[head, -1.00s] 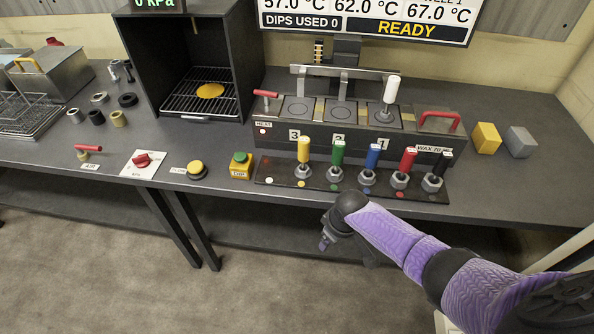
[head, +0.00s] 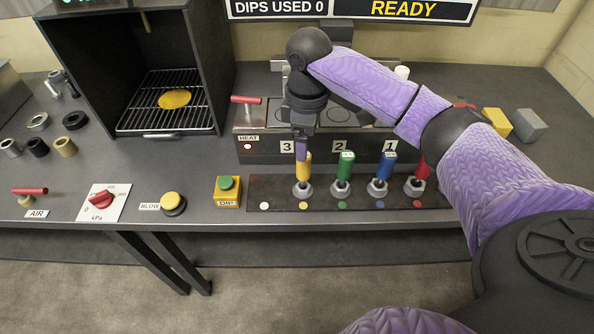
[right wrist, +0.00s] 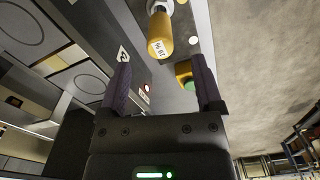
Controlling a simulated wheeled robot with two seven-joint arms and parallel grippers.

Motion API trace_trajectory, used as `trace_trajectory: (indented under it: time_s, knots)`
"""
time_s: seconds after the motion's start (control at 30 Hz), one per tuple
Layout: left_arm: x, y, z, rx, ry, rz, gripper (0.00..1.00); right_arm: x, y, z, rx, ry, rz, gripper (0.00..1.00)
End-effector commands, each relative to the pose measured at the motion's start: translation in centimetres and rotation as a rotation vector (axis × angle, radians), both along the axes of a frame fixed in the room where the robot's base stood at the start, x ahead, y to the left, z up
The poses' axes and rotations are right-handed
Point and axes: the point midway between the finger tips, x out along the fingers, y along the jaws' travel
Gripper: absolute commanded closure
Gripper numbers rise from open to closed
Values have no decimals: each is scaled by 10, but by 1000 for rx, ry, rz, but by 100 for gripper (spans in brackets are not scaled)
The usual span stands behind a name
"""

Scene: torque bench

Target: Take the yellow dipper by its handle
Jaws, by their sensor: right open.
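The yellow dipper (head: 303,168) stands upright in its holder on the dark strip, at the left end of a row of coloured dippers. My right gripper (head: 302,148) points down just above its handle in the head view and partly covers it. In the right wrist view the yellow handle (right wrist: 160,36), with a small white label on its end, lies just beyond the two spread fingertips (right wrist: 161,66), roughly centred between them. The gripper is open and empty. My left gripper is not in view.
Green (head: 343,168), blue (head: 380,168) and red (head: 420,175) dippers stand to the right. A green button on a yellow box (head: 228,190) is to the left. The wax heater (head: 260,148) is right behind. A yellow cube (head: 497,121) and grey cube (head: 529,125) sit farther right.

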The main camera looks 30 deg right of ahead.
Motion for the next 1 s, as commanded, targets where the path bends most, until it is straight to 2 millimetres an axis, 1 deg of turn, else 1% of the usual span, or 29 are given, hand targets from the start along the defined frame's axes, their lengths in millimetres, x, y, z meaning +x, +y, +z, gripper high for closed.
trace_trajectory:
  time_s: [0.03,0.1,0.2,0.27,0.37,0.43,0.5,0.57,0.7,0.73,0.77,0.8,0.87,0.9,0.97,1.0]
  knots:
    - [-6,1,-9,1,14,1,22,0,0,-16,-1,6,0,16]
    - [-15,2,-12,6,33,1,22,0,0,-25,0,4,0,16]
    - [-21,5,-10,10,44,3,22,0,0,-24,1,1,-1,16]
    - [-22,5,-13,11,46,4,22,1,0,-29,0,1,-1,16]
    - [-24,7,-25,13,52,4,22,2,1,-48,1,4,-1,16]
    - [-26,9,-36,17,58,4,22,3,1,-64,0,6,-1,16]
    - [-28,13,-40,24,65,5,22,3,1,-76,-1,4,-1,16]
    - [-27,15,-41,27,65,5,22,3,1,-78,-1,1,-1,16]
    - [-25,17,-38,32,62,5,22,3,1,-75,-1,-1,-1,16]
    - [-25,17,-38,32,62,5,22,3,1,-75,-1,-1,-1,18]
    - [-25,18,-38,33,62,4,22,3,1,-75,-1,-1,-1,25]
    - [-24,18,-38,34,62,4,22,3,1,-75,-1,-1,-1,33]
    - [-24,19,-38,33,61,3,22,3,1,-75,-1,-1,-1,46]
    - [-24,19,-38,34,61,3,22,3,1,-75,-1,-1,-1,54]
    - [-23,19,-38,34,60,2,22,3,1,-75,-1,-1,-1,67]
    - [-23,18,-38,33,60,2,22,3,1,-75,-1,-1,-1,75]
